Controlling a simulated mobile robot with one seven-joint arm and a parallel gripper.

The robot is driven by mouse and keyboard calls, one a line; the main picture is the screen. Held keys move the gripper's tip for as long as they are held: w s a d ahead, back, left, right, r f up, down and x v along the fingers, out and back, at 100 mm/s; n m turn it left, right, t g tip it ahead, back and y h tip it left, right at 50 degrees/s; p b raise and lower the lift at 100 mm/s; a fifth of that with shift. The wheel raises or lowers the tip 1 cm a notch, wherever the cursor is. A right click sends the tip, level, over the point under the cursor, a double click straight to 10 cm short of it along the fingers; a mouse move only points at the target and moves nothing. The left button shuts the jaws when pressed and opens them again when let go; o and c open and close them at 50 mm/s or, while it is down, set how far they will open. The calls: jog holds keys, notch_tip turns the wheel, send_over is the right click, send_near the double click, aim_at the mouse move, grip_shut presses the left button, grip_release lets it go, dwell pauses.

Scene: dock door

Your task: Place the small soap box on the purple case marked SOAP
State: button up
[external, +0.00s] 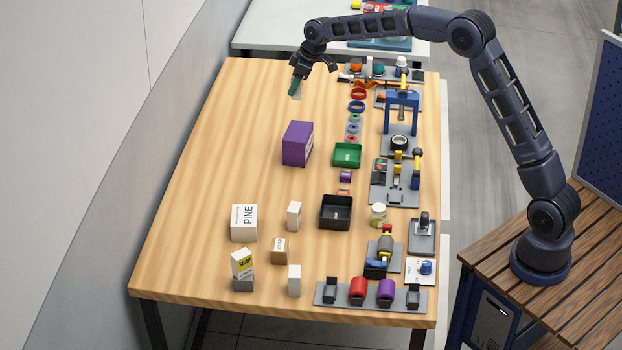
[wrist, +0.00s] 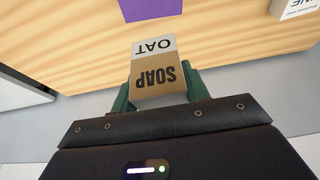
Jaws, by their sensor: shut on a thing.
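My gripper (external: 294,88) is above the far part of the wooden table. In the wrist view its green fingers (wrist: 158,92) are shut on a small brown box (wrist: 157,80) marked SOAP, with a white OAT band. The box's pale end shows below the fingers in the external view (external: 297,96). The purple case (external: 296,144) stands on the table, nearer the camera than my gripper. A pale label on its right side is too small to read. Part of the purple case also shows at the top of the wrist view (wrist: 148,8). The held box and the case are apart.
A white PINE box (external: 243,223), a brown SOAP box (external: 279,251), a yellow-and-white SOAP box (external: 242,262) and white boxes stand nearer the camera. A green tray (external: 347,155) is right of the case. Fixtures line the right edge. The table's left side is clear.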

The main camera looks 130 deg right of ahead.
notch_tip(320, 180, down, 13)
jog(key=shift+r, duration=0.1)
dwell(0.5)
jog(key=o, duration=1)
